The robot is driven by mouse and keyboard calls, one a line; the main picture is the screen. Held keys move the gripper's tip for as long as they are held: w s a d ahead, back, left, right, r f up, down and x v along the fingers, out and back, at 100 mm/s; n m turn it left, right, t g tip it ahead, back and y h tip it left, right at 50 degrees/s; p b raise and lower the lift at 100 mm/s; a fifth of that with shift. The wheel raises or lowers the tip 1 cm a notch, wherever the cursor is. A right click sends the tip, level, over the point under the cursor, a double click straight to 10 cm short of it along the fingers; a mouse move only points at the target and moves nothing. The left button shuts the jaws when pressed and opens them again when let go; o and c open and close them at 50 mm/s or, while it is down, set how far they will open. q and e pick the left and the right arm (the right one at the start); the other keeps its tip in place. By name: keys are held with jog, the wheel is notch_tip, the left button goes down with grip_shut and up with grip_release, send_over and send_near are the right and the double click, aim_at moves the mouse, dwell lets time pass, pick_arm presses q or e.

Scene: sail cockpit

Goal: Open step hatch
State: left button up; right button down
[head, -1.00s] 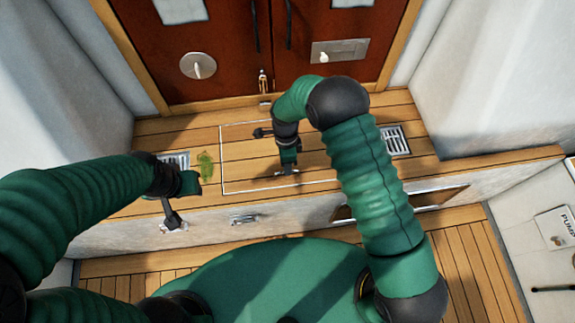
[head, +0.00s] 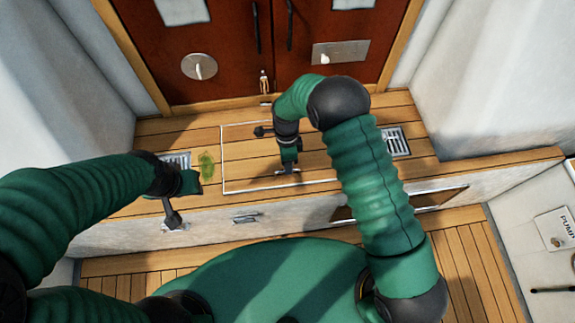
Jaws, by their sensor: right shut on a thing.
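The step hatch (head: 243,150) is a rectangular wooden panel outlined by a pale seam in the planked step. It lies flush with the planks around it, as far as I can see. My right gripper (head: 287,170) reaches down to the front edge of the hatch and is shut on the small metal hatch handle (head: 295,171), which its fingers partly cover. My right forearm hides the hatch's right part. My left gripper (head: 175,220) hangs in front of the step's front face at the left, apart from the hatch. Its fingers are too small to read.
Red-brown double doors (head: 225,50) stand shut behind the step. Metal grates (head: 395,141) are set in the step on both sides, with a green leaf-like piece (head: 206,164) near the left one. A latch (head: 245,218) and a dark slot (head: 440,196) mark the front face.

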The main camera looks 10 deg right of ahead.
jog(key=w+r+p, duration=0.4)
jog(key=w+r, duration=0.4)
jog(key=r, duration=0.3)
jog(key=shift+w+d+r, duration=0.15)
jog(key=shift+d+r, duration=0.15)
